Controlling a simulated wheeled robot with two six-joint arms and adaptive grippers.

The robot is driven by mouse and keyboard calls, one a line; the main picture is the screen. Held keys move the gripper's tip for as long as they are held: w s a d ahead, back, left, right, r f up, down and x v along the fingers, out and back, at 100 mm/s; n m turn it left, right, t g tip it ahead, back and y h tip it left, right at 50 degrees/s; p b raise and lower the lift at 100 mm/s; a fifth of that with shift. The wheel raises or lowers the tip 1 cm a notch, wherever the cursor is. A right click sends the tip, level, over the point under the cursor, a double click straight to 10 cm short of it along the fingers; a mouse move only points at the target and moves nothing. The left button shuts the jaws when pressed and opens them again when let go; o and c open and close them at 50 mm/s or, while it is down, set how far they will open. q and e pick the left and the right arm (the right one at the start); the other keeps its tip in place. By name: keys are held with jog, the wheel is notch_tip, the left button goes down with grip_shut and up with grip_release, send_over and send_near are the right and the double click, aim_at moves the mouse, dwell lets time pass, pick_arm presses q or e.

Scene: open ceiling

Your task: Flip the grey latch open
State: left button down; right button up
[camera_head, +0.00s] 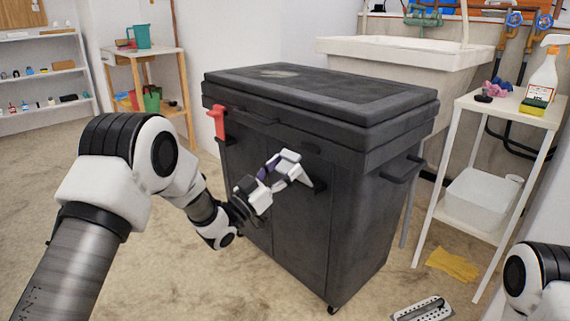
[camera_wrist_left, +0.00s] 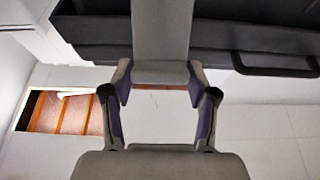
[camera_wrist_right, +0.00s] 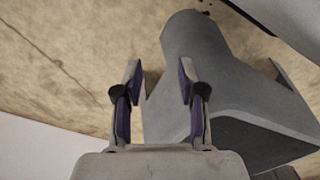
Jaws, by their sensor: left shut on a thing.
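The black lidded cart (camera_head: 300,200) stands in the middle of the head view. My left gripper (camera_head: 276,170) is at its front, below the lid. A light grey piece (camera_head: 291,156), which I take for the grey latch, shows at its fingertips, partly covered by them. In the left wrist view my left gripper (camera_wrist_left: 160,82) is shut on the grey latch (camera_wrist_left: 162,35), a long bar with a wider end between the fingers. How far the latch is turned is hard to tell. My right gripper (camera_wrist_right: 158,88) is open and empty.
A red lever (camera_head: 217,121) is on the cart's left front corner. A white side table (camera_head: 468,103) with a spray bottle (camera_head: 541,78) stands right. A yellow glove (camera_head: 453,265) and a metal grate (camera_head: 424,309) lie on the floor. A wooden rack (camera_head: 147,53) stands back left.

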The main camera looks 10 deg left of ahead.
pick_arm(q)
jog(key=shift+s+f, duration=0.1)
jog(key=shift+f, duration=0.3)
jog(key=shift+c, duration=2)
grip_release()
jog(key=shift+d, duration=0.1)
jog(key=shift+f, duration=0.15)
jog(key=shift+r, duration=0.2)
jog(key=v, duration=1.2)
jog(key=shift+r, duration=0.1)
